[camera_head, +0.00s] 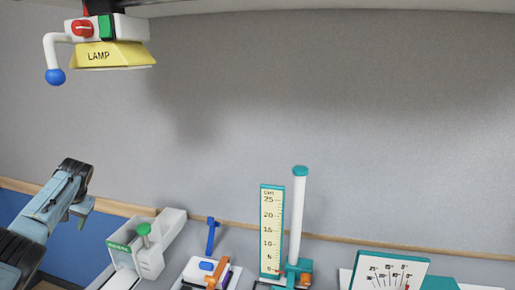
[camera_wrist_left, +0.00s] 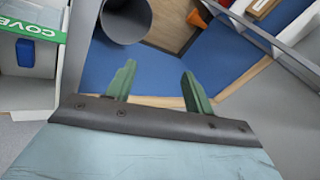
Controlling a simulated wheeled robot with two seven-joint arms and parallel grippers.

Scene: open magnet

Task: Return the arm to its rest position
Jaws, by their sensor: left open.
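My left arm comes in from the lower left in the head view, and its gripper (camera_head: 82,205) is raised at the left side, left of the box with the green knob. In the left wrist view the two green fingers of my left gripper (camera_wrist_left: 158,88) are spread apart with nothing between them. Beyond them lies a blue surface (camera_wrist_left: 160,65) with a wooden edge. My right gripper is not in the head view.
A yellow lamp (camera_head: 110,56) with a blue-tipped handle hangs at the upper left. A white box with a green knob (camera_head: 150,245), a centimetre scale (camera_head: 272,230), a white post (camera_head: 298,220) and a dial panel (camera_head: 390,272) stand along the bottom. The grey wall area above is clear.

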